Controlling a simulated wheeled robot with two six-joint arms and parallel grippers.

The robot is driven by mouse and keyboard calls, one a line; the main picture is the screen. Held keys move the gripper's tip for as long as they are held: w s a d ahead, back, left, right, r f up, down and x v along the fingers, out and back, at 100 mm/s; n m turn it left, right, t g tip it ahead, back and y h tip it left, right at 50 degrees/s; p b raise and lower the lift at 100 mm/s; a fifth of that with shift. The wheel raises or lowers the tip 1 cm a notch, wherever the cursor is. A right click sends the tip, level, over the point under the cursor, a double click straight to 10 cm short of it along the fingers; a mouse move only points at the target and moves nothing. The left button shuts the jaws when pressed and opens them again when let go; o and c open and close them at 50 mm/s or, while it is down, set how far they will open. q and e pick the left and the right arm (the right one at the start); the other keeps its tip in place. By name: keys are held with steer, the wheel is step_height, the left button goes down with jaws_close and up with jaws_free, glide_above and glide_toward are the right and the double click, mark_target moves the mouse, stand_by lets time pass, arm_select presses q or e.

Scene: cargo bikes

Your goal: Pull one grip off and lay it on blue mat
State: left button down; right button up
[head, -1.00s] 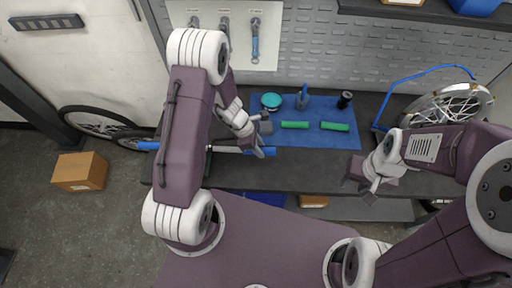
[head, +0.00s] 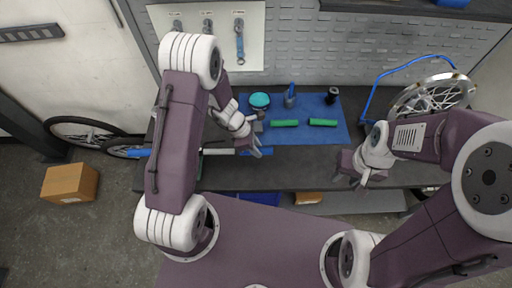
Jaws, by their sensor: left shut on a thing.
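A grey handlebar (head: 217,152) lies along the dark bench, with a blue grip (head: 138,153) on its left end and a blue grip (head: 262,153) on its right end. My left gripper (head: 254,148) is shut on the right blue grip; its fingers partly cover it. The grip looks in line with the bar, and I cannot tell whether it has slid. The blue mat (head: 308,106) lies just behind. Two green grips, one on the left (head: 285,123) and one on the right (head: 322,122), lie on it. My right gripper (head: 350,183) is open and empty over the bench's front edge.
A teal-topped round tin (head: 259,101), a blue-handled item (head: 290,97) and a black cylinder (head: 332,95) stand on the mat's back part. A spoked wheel (head: 432,97) and blue frame stand at right. A cardboard box (head: 68,184) sits on the floor at left.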

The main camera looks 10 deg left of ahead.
arm_select(q)
steer(key=shift+w+d+r+p, duration=0.1)
steer(key=shift+d+r+p, duration=0.15)
steer(key=shift+r+p, duration=0.5)
steer(key=shift+d+r+p, duration=0.2)
steer(key=shift+r+p, duration=0.45)
steer(key=shift+r, duration=0.25)
steer(key=shift+w+d+r+p, duration=0.1)
steer(key=shift+d+r+p, duration=0.15)
steer(key=shift+r+p, duration=0.5)
